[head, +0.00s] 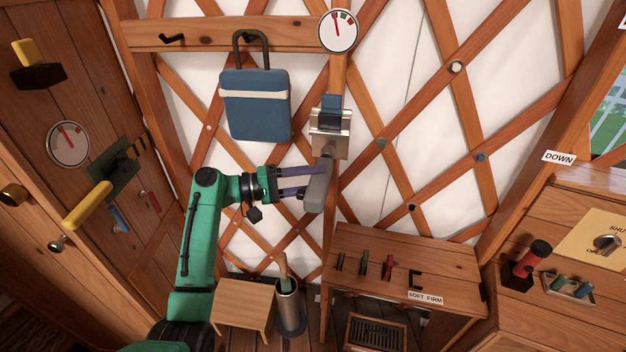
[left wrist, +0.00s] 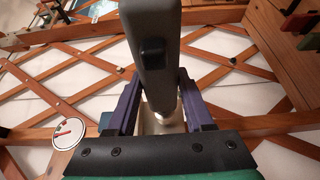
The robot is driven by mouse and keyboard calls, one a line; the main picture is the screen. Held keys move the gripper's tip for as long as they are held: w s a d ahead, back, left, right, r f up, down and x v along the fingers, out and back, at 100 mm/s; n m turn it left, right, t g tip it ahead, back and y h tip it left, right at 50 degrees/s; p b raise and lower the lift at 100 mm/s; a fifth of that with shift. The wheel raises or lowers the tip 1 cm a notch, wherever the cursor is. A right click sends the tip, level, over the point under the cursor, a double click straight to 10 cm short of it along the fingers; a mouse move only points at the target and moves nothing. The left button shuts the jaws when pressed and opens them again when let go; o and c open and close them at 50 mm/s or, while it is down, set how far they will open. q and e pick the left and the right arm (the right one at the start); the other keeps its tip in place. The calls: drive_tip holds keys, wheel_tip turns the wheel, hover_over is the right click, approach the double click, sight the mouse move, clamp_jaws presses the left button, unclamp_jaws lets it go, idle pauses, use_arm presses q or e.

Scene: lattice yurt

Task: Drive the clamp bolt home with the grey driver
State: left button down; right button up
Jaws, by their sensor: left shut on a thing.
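The grey driver (head: 316,190) is held upright, slightly tilted, just below the metal clamp (head: 329,133) on the lattice post. My left gripper (head: 306,184) is shut on the driver's body, reaching in from the left. The driver's upper end is at the clamp's underside; I cannot tell whether its tip sits in the bolt, which is hidden. In the left wrist view the driver (left wrist: 150,45) runs between the purple fingers (left wrist: 160,105), with shiny metal behind it. A blue block (head: 331,104) shows at the top of the clamp. My right gripper is not in view.
A blue bag (head: 255,105) hangs left of the clamp, and a round gauge (head: 338,31) is above it. Below stand a wooden bench (head: 440,255) with small tools, a stool (head: 243,300) and a metal canister (head: 290,313). Lattice wall lies close behind.

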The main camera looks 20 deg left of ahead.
sight(297, 194)
use_arm(q)
drive_tip(key=shift+w+a+b, duration=0.1)
drive_tip(key=shift+w+b, duration=0.6)
drive_tip(key=shift+w, duration=0.3)
idle(1.4)
drive_tip(key=shift+w+a+r, duration=0.1)
drive_tip(key=shift+w+r, duration=0.05)
drive_tip(key=shift+r, duration=0.15)
idle(0.6)
drive_tip(key=shift+r, duration=0.1)
drive_tip(key=shift+s+p, duration=0.65)
drive_tip(key=s+p, duration=0.1)
drive_tip(key=s, duration=0.2)
drive_tip(key=s+p, duration=0.1)
drive_tip(key=s, duration=0.1)
drive_tip(key=shift+d+f+p, duration=0.25)
drive_tip(key=shift+d+p, duration=0.05)
drive_tip(key=shift+d, duration=0.1)
drive_tip(key=shift+s, duration=0.25)
